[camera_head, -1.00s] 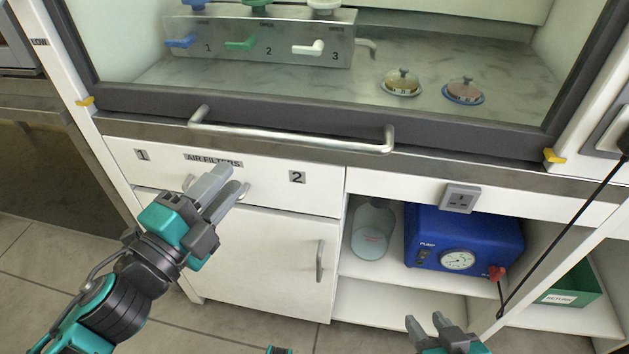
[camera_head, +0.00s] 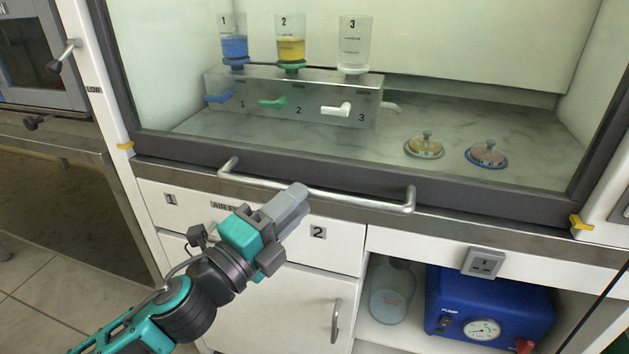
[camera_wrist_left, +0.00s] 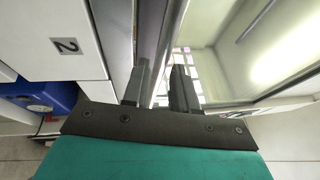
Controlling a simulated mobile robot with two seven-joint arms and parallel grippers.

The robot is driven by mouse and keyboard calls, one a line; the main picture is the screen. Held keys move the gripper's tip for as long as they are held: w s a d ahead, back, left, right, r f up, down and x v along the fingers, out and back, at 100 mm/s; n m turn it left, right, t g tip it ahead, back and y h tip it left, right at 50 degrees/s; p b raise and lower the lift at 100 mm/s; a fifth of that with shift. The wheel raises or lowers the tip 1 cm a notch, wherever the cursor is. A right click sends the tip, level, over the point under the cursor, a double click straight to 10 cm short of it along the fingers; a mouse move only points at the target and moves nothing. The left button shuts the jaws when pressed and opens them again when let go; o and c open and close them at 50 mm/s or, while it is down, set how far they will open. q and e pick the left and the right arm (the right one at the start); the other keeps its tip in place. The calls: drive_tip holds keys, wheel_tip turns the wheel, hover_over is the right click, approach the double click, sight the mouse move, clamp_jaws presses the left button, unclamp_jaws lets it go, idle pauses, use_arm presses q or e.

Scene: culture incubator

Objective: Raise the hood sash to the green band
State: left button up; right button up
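The hood's glass sash has a dark lower frame (camera_head: 480,192) and a silver bar handle (camera_head: 370,203) along its bottom edge; the sash is down. My left gripper (camera_head: 296,194) is at the middle of the handle, its fingertips overlapping the bar in the head view. In the left wrist view its two fingers (camera_wrist_left: 162,88) stand apart, and a long metal bar (camera_wrist_left: 170,35) runs down toward the gap between them. I cannot tell whether they touch it. No green band is visible. My right gripper is out of view.
Behind the glass stand a filter manifold (camera_head: 300,108) with three cups and two round lidded dishes (camera_head: 424,147). Yellow tabs (camera_head: 581,222) mark the sash's lower corners. Below are a drawer front (camera_head: 185,205), a cupboard handle (camera_head: 336,320) and a blue pump (camera_head: 488,310).

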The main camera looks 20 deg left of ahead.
use_arm(q)
drive_tip(key=shift+x, duration=2.65)
clamp_jaws()
